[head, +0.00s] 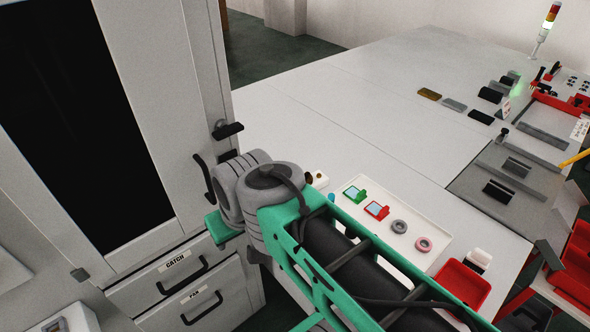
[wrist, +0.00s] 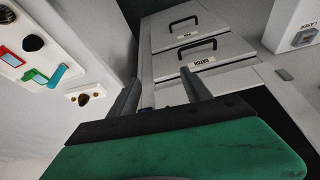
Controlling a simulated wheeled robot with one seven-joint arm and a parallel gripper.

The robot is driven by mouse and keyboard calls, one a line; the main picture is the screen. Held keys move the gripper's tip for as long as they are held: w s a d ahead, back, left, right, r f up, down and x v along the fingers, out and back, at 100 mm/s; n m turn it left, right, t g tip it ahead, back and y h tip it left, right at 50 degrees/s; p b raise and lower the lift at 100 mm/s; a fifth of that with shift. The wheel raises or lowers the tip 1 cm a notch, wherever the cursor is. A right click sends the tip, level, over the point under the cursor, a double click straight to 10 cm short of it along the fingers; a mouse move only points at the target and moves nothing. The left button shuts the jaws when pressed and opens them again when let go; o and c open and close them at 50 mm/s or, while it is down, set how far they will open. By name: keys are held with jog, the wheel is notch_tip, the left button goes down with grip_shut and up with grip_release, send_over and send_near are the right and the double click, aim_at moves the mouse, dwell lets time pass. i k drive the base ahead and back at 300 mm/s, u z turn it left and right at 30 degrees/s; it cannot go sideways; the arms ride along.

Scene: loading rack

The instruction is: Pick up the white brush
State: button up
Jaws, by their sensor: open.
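My gripper (wrist: 159,88) shows in the wrist view with its two dark fingers apart and nothing between them. The fingers point toward the cabinet drawers. In the head view my arm crosses the lower middle, and I cannot make out the fingertips there. I cannot clearly identify a white brush in either view. A small white item with a dark part (head: 478,260) lies beside a red tray in the head view; it is too small to tell whether it is the brush. My gripper is not at it.
The cabinet has two shut drawers (head: 183,281), which also show in the wrist view (wrist: 190,45). The table's middle is clear.

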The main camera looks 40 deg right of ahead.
aim_at(478, 259)
jog(key=k, duration=0.5)
jog(key=u, duration=1.6)
jog(key=i, duration=0.6)
jog(key=z, duration=4.45)
jog(key=i, duration=0.5)
